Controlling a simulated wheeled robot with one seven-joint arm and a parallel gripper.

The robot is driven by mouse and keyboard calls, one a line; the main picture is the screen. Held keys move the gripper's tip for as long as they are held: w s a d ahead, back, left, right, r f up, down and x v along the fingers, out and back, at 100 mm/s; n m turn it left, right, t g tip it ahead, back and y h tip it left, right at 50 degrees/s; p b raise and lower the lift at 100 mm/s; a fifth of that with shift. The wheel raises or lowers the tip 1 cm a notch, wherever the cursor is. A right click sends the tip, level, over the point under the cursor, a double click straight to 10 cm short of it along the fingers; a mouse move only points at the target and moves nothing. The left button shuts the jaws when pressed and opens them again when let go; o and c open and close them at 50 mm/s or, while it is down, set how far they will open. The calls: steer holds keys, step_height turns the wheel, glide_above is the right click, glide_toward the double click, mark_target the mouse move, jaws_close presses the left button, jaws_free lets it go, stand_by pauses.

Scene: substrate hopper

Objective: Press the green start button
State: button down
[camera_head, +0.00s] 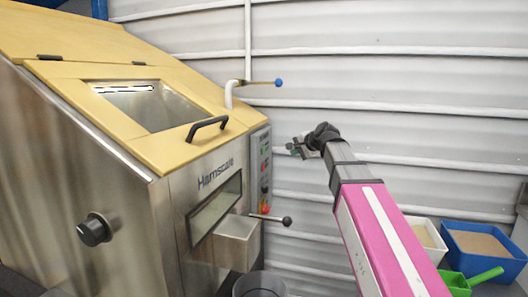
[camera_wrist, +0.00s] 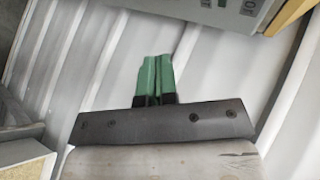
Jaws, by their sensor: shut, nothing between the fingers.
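The narrow control panel (camera_head: 261,165) is on the right front edge of the steel hopper machine (camera_head: 100,190) in the head view. It carries a column of small coloured buttons and lights. Which one is the green start button is too small to tell. My gripper (camera_head: 292,147) is right of the panel, apart from it, pointing left towards it. In the wrist view, the green fingers of my gripper (camera_wrist: 156,78) are together with nothing between them. A grey labelled surface (camera_wrist: 235,12) shows at the top right of that view, apart from the fingertips.
A black ball-ended lever (camera_head: 286,221) and a blue-tipped lever (camera_head: 277,83) stick out from the machine. A black handle (camera_head: 207,128) is on the yellow lid. A blue bin (camera_head: 480,265) and a green scoop (camera_head: 484,277) are at lower right. A corrugated wall (camera_head: 400,70) stands behind.

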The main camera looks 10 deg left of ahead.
mark_target(264, 150)
steer(key=shift+a, duration=0.15)
steer(key=w+a, duration=0.1)
steer(key=a, duration=0.7)
steer(key=shift+w+a, duration=0.15)
steer(key=shift+a, duration=0.05)
steer(key=shift+a, duration=0.1)
stand_by(2.2)
steer(key=shift+a, duration=0.35)
